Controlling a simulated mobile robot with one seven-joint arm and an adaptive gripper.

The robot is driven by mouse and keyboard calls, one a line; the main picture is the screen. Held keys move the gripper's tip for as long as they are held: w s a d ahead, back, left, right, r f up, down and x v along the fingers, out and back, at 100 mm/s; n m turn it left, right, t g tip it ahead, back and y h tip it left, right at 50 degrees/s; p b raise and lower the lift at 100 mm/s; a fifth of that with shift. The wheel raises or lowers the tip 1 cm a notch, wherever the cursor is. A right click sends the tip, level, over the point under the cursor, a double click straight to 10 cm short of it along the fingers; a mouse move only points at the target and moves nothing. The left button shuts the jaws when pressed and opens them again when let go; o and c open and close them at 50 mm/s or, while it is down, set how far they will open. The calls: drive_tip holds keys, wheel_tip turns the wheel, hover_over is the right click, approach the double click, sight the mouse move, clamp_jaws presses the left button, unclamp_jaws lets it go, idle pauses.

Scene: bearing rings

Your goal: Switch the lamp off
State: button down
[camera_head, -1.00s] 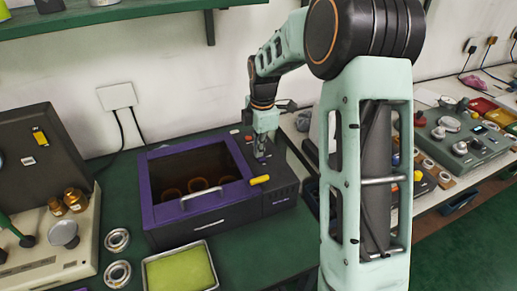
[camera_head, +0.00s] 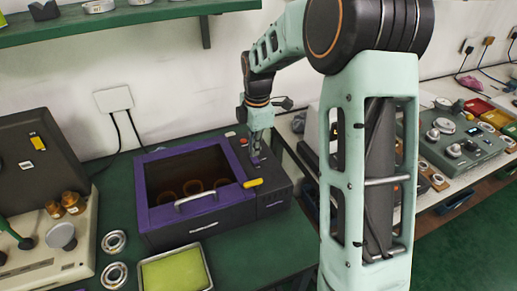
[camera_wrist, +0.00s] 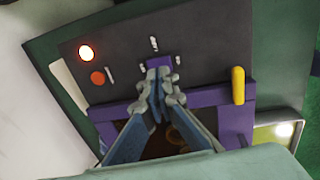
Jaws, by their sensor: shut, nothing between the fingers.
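A purple-framed dark box (camera_head: 150,214) with rings behind its brownish window stands on the green bench. Its dark control panel (camera_head: 276,180) is on the right side. In the wrist view the panel (camera_wrist: 122,40) carries a round glowing light (camera_wrist: 87,52), a red-orange button (camera_wrist: 97,78) beside it and a small purple piece (camera_wrist: 158,62) between white marks. Which of these belongs to the lamp is not clear. My gripper (camera_head: 255,156) is over the panel, pointing down, shut and empty. In the wrist view its fingertips (camera_wrist: 159,73) are at the purple piece; contact cannot be told.
A yellow lever (camera_head: 252,183) sticks out at the panel's front. A silver handle (camera_head: 196,198) crosses the box front. A shelf (camera_head: 150,17) hangs above.

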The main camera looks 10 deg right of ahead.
sight(254, 160)
wheel_tip(254, 160, up, 11)
drive_tip(key=shift+w, duration=0.25)
drive_tip(key=shift+r, duration=0.1)
